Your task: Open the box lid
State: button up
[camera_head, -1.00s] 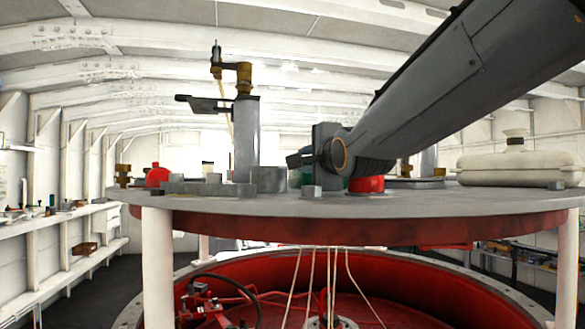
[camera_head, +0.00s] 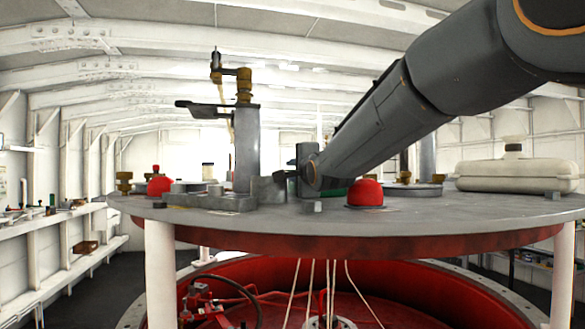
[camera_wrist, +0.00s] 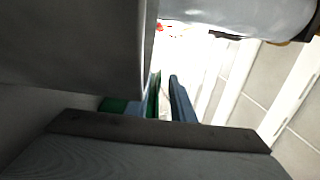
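My gripper (camera_head: 286,176) is low over the round grey table at the end of my slanting arm. It points left, beside a low grey block (camera_head: 265,190). Its fingers are too small and dark to tell open from shut. A green object (camera_head: 335,189) lies behind my arm, mostly hidden; I cannot tell whether it is the box, and no lid is clearly visible. In the wrist view a green patch (camera_wrist: 115,104) shows beyond the dark gripper body (camera_wrist: 160,130), next to a dark blue bar (camera_wrist: 181,100). A large grey surface fills the upper left there.
The round table (camera_head: 420,208) stands over a red tub (camera_head: 400,285). A red dome (camera_head: 365,193) is just right of my gripper. A tall grey post (camera_head: 246,150) stands left. A cream case (camera_head: 515,176) sits at the right. The table's front edge is clear.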

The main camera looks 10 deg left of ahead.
jog(key=shift+w+a, duration=0.15)
jog(key=shift+w, duration=0.15)
grip_shut()
dwell(1.4)
